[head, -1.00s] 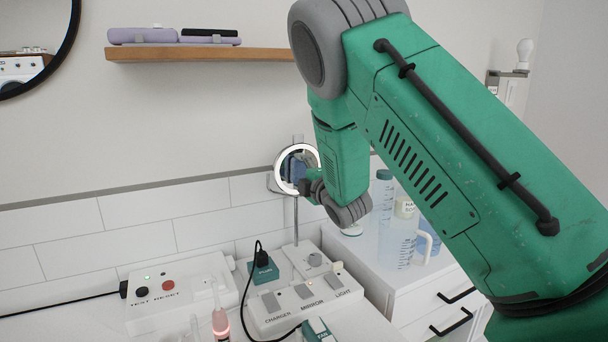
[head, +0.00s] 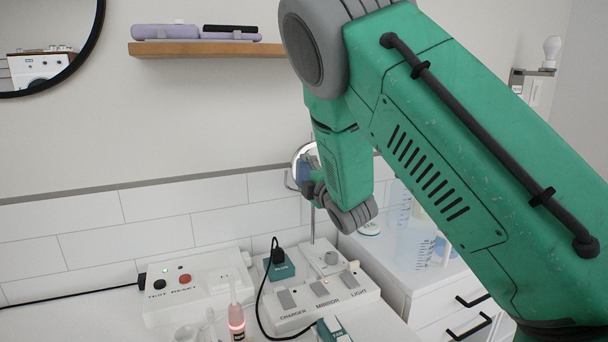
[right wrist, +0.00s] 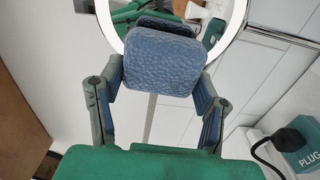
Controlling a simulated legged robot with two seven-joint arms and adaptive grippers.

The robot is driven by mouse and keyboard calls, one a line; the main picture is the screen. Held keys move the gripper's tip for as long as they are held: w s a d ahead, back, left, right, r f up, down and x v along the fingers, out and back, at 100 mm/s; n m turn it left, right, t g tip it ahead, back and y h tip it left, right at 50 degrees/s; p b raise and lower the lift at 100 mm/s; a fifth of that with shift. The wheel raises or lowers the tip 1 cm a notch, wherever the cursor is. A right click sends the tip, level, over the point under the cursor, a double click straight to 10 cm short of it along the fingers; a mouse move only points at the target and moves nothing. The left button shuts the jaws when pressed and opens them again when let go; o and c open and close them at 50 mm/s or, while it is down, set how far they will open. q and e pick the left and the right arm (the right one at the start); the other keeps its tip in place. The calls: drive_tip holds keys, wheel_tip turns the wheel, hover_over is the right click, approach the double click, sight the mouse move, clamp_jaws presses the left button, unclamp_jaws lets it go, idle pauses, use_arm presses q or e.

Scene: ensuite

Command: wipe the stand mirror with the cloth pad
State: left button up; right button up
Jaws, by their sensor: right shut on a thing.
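The round stand mirror (head: 298,158) with a bright rim stands on a thin pole (head: 312,226) in the head view, its right part hidden behind my right arm. In the right wrist view its glowing ring (right wrist: 107,30) curves behind the pad. My right gripper (head: 312,190) is at the mirror's face, shut on the blue textured cloth pad (right wrist: 163,62). The pad faces the glass, and a dark pad-like reflection shows just above it. I cannot tell whether pad and glass touch. My left gripper is out of view.
A switch box (head: 320,300) with a green plug (head: 280,268) and black cable lies below the mirror. A test/reset box (head: 195,290) and a pink-lit bottle (head: 236,318) are left of it. Clear bottles (head: 400,205) stand on the right cabinet. A wooden shelf (head: 200,49) hangs above.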

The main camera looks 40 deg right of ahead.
drive_tip(key=shift+v, duration=2.5)
drive_tip(key=shift+r, duration=0.1)
drive_tip(key=v, duration=0.3)
drive_tip(key=shift+b, duration=0.3)
